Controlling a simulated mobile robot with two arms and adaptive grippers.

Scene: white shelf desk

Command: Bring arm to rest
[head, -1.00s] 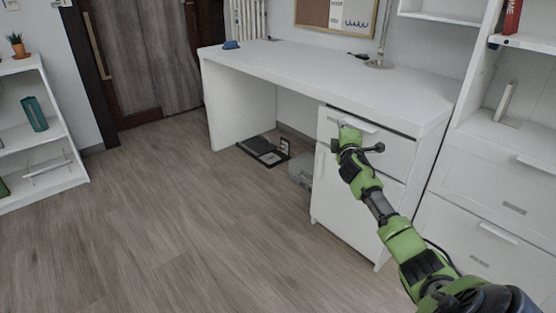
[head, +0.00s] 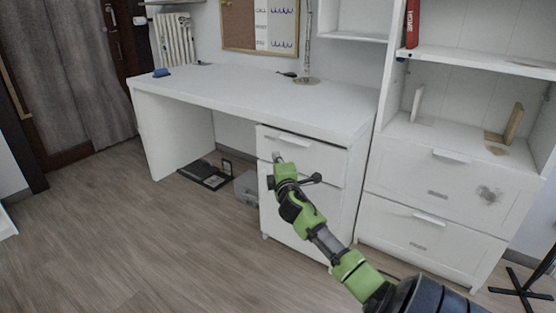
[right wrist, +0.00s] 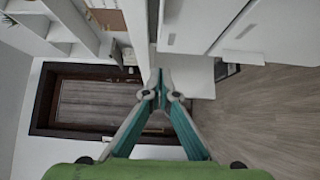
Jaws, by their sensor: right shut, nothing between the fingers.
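My right arm (head: 318,226), green and black, reaches in from the lower right in the head view. Its gripper (head: 277,158) is in front of the upper drawer of the white desk (head: 268,93). The right wrist view shows the two fingers meeting at the tips (right wrist: 160,78), shut with nothing held. I cannot tell from the head view how wide the gap is between the gripper and the drawer front. The upper drawer (head: 318,157) stands slightly open, with a dark gap along its top. My left gripper is not in view.
A white shelf unit with drawers (head: 440,180) stands right of the desk. A black tray (head: 205,174) and a grey box (head: 246,188) lie on the floor beneath the desk. A black stand (head: 522,290) is at the lower right. The wooden floor (head: 120,240) at left is clear.

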